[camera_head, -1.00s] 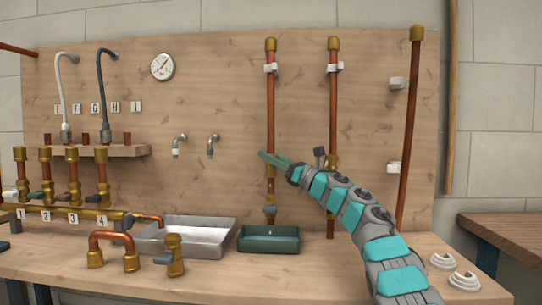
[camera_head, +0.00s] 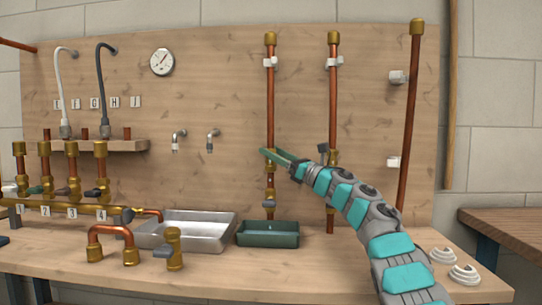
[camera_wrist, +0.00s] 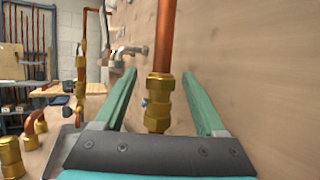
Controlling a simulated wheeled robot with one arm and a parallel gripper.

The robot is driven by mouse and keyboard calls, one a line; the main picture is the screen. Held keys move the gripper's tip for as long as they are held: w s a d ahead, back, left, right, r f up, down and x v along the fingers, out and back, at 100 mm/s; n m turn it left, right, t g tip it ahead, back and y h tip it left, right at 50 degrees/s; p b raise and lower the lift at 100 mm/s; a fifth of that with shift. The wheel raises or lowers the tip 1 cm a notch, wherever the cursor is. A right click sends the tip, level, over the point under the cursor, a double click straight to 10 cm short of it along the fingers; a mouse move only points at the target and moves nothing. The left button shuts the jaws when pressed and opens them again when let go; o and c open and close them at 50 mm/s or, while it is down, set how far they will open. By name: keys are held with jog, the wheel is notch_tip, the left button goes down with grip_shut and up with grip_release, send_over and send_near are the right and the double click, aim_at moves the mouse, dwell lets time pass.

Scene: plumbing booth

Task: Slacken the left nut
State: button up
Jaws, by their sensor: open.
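The left vertical copper pipe (camera_head: 270,100) is fixed to the wooden board. In the wrist view, a brass nut (camera_wrist: 158,87) on this pipe (camera_wrist: 166,40) lies between the two green fingers of my gripper (camera_wrist: 158,95), with a gap on each side. A second brass part (camera_wrist: 157,118) sits just below it, nearer my wrist. In the head view my gripper (camera_head: 272,154) is at the pipe at mid height, and its fingers hide most of the nut. My gripper is open and holds nothing.
A second copper pipe (camera_head: 333,105) stands close on the right, partly behind my arm. A green tray (camera_head: 268,241) lies below the pipe, beside a metal tray (camera_head: 190,232). Two taps (camera_head: 212,140) stick out from the board to the left.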

jog(key=b+v, duration=0.3)
jog(key=v, duration=0.3)
jog(key=shift+d+f, duration=0.2)
jog(key=shift+s, duration=0.1)
